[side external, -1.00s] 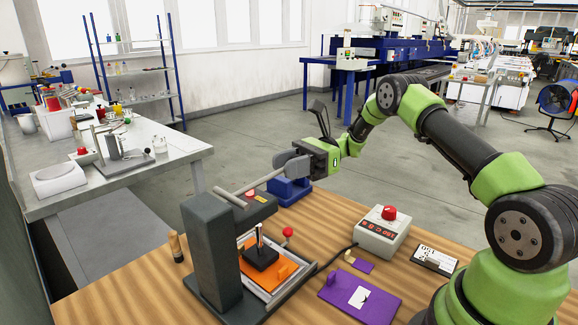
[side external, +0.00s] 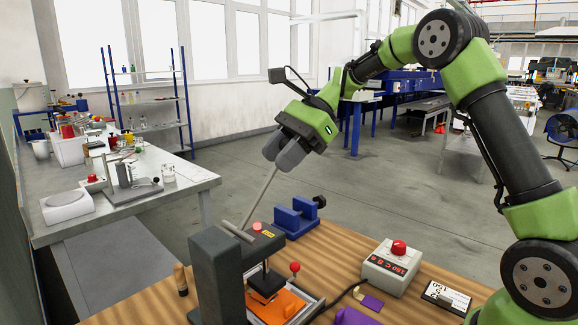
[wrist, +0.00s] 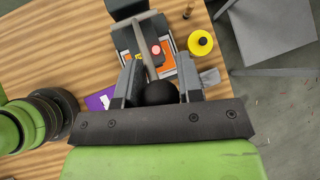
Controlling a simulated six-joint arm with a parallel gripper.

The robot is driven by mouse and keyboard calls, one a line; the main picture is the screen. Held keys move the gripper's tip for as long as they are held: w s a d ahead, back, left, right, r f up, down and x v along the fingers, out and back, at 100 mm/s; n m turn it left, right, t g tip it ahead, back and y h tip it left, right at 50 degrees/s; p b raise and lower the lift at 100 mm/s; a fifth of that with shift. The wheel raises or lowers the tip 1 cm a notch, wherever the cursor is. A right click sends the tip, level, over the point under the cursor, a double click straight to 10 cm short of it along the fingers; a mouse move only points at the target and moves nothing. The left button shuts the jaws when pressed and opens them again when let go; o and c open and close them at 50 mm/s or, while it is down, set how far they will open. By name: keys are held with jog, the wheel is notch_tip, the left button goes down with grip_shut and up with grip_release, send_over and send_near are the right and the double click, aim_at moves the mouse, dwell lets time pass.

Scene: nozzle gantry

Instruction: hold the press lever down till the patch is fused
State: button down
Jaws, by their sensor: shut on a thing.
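My gripper (side external: 283,158) is shut on the free end of the grey press lever (side external: 259,197). In the wrist view the lever (wrist: 149,62) runs between the fingers, with its black ball knob (wrist: 160,93) between them. The lever slopes steeply up from the press (side external: 216,275) to my gripper. The dark platen (side external: 266,283) hangs on its rod over the orange cloth (side external: 282,303); I cannot tell whether it touches. The press head has a lit pinkish-red lamp (side external: 257,227). The patch under the platen is hidden.
A control box (side external: 390,268) with a red button stands to the right. A blue block-like fixture (side external: 296,219) is behind the press. A purple cloth (side external: 357,317) and a card (side external: 446,297) lie on the wooden bench. A wooden-handled tool (side external: 181,278) stands left of the press.

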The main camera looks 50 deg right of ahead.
jog(key=shift+a+r+h, duration=0.3)
jog(key=shift+a+r, duration=0.65)
jog(key=shift+a, duration=0.25)
jog(key=c, duration=0.8)
grip_release()
jog(key=v, duration=1)
